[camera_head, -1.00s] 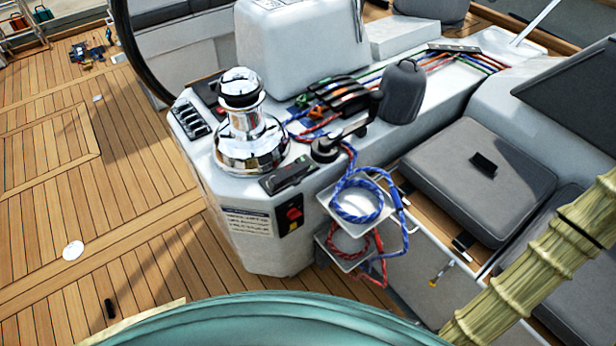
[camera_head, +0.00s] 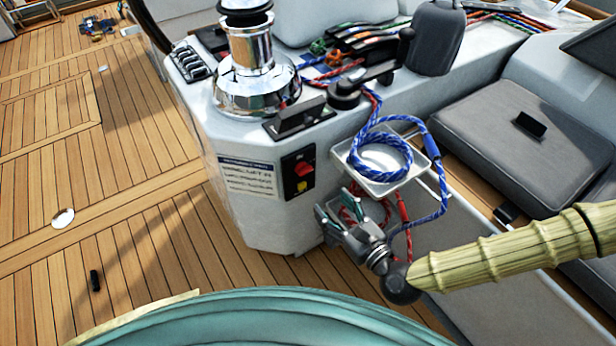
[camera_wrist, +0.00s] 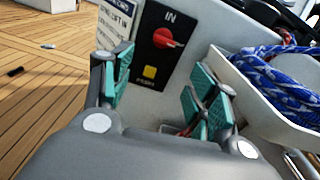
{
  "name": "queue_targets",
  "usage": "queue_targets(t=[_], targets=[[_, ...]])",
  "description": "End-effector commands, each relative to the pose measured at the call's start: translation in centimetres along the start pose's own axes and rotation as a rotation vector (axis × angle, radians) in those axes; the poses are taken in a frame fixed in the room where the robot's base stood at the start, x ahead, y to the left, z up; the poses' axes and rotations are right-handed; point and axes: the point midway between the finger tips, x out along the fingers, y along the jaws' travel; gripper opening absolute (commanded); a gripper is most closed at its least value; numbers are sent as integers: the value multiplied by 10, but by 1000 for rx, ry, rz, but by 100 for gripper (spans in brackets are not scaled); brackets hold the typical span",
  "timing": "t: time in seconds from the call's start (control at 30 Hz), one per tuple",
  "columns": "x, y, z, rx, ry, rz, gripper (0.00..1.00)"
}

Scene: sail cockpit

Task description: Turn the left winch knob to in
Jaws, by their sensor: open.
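My gripper (camera_head: 335,212) is open and empty, in front of the console, below and to the right of the knob. In the wrist view its teal-padded fingers (camera_wrist: 160,85) stand apart, with the panel beyond and between them. The gripper appears clear of the knob.
A white tray (camera_head: 353,168) with coiled blue rope (camera_head: 384,150) juts from the console right of the panel, close to my gripper. Red rope (camera_head: 382,206) hangs below. A chrome winch (camera_head: 252,70) stands on top.

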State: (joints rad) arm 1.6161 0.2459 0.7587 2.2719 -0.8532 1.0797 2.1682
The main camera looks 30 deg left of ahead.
Motion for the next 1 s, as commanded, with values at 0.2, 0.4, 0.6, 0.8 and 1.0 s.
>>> queue_targets(t=[0.2,0.4,0.6,0.8,1.0], targets=[[10,-4,7,73,-59,-6,59],[26,-3,9,76,-60,-5,59],[54,-3,11,74,-60,-5,59],[81,-4,12,73,-59,-5,59],[104,-4,13,74,-59,-5,59]])
